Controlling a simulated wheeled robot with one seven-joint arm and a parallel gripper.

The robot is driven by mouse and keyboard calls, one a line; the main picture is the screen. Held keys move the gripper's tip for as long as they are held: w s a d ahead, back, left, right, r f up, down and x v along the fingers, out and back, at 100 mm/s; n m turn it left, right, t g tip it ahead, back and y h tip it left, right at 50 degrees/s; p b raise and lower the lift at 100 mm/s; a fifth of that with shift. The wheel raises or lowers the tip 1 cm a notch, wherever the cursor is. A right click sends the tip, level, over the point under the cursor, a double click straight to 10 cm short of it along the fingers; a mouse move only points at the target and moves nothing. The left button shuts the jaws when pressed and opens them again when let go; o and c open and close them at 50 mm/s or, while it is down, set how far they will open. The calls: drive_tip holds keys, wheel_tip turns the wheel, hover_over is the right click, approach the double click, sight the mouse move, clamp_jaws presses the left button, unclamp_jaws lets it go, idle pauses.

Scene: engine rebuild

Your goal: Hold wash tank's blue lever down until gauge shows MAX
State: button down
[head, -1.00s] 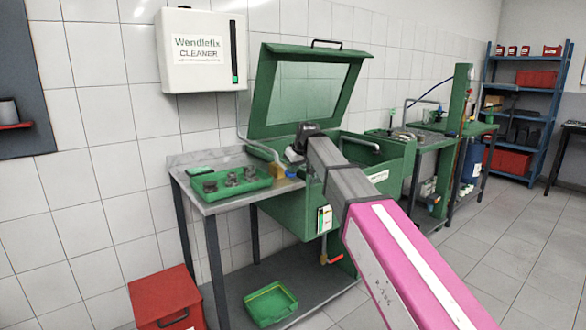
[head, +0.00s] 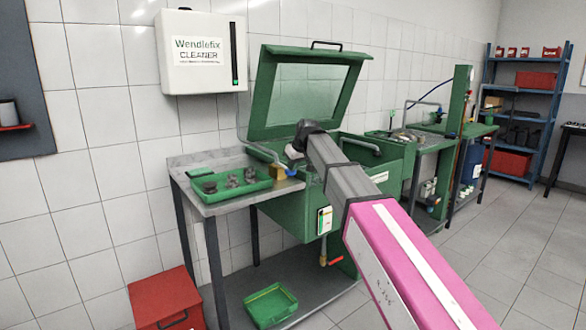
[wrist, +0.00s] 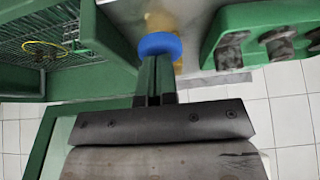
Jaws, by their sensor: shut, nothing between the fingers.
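The green wash tank (head: 285,215) stands beside the metal bench with its windowed lid (head: 310,92) up. The blue lever end (head: 291,172) shows by a brass block at the tank's left edge; it also shows in the wrist view (wrist: 160,45). My gripper (wrist: 158,58) is shut and empty, its green fingertips at the near edge of the blue end. I cannot tell whether they press on it. In the head view my wrist hides the fingers. A dark upright strip (head: 235,67) with a little green low down is on the white cleaner box; no MAX reading is legible.
A green tray (head: 257,185) with dark metal parts lies on the bench left of the lever. The raised lid and the tank's rim are close to my wrist. A red box (head: 165,292) and a green tray (head: 270,304) are below.

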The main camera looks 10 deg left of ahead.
drive_tip(key=shift+r, duration=0.1)
wheel_tip(320, 180, up, 4)
drive_tip(key=shift+d+r, duration=0.15)
drive_tip(key=shift+r, duration=0.05)
drive_tip(key=v, duration=0.9)
drive_tip(key=shift+r, duration=0.4)
drive_tip(key=s+d+f+m+h, duration=0.1)
drive_tip(key=d+f+m, duration=0.1)
drive_tip(key=d+f, duration=0.65)
drive_tip(key=s+d+f+m+g+h, duration=0.1)
drive_tip(key=d+f, duration=0.4)
drive_tip(key=f, duration=0.6)
drive_tip(key=s+d+f+m+h, duration=0.1)
drive_tip(key=d+f+m, duration=0.1)
drive_tip(key=d+f, duration=0.65)
drive_tip(key=s+d+f+m+g, duration=0.1)
drive_tip(key=s+d+f+m, duration=0.1)
drive_tip(key=s+d+f, duration=0.7)
drive_tip(key=s+d+f+m+g+h, duration=0.1)
drive_tip(key=s+d+f+m+g, duration=0.1)
drive_tip(key=s+d+f, duration=0.7)
wheel_tip(320, 180, down, 7)
drive_tip(key=shift+s+r+m+h, duration=0.2)
drive_tip(key=shift+s+m+h, duration=0.1)
drive_tip(key=shift+m, duration=0.1)
